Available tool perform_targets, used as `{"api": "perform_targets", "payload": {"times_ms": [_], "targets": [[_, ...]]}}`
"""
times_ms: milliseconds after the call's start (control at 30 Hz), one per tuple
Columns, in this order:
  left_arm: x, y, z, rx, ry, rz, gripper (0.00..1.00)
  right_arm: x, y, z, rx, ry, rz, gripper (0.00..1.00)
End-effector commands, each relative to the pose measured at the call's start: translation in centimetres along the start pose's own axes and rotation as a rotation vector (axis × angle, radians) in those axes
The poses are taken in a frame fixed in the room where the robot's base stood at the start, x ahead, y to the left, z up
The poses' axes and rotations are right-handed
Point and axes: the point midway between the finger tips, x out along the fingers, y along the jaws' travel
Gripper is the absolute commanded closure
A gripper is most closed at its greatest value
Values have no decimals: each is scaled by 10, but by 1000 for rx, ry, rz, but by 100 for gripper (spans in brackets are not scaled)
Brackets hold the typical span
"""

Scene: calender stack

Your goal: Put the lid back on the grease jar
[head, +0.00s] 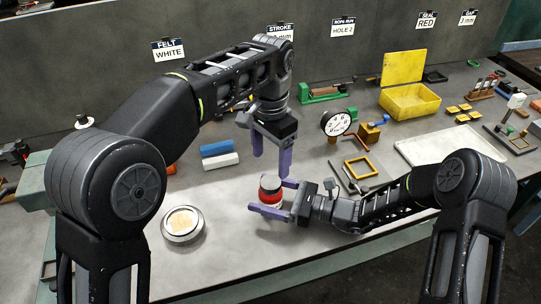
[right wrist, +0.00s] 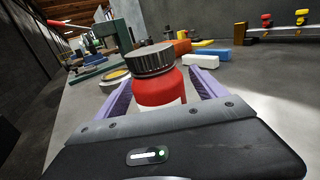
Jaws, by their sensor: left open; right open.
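The grease jar (head: 270,196) is red with a pale band and stands upright on the bench. Its dark ribbed lid (head: 270,182) is on top of it; I cannot tell how tightly it sits. In the right wrist view the red jar (right wrist: 158,92) and grey ribbed lid (right wrist: 148,60) stand between the purple fingers. My right gripper (head: 266,197) is open, with its fingers on either side of the jar. My left gripper (head: 271,162) is open and empty, pointing down just above and behind the lid.
A round metal dish with cream contents (head: 182,225) is at the front left. Blue and white blocks (head: 220,160) lie behind. A dial gauge (head: 336,122), a yellow box (head: 410,101) and a white tray (head: 440,150) are to the right.

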Motion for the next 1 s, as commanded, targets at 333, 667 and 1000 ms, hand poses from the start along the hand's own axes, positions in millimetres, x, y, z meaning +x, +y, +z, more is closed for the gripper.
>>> {"api": "perform_targets", "payload": {"times_ms": [333,667,1000], "targets": [[13,0,0,0,0,0,29,-53,-1,-2,0,2,-3,19],[14,0,0,0,0,0,29,-62,0,0,0,1,0,19],[14,0,0,0,0,0,29,-62,0,0,0,1,0,19]]}}
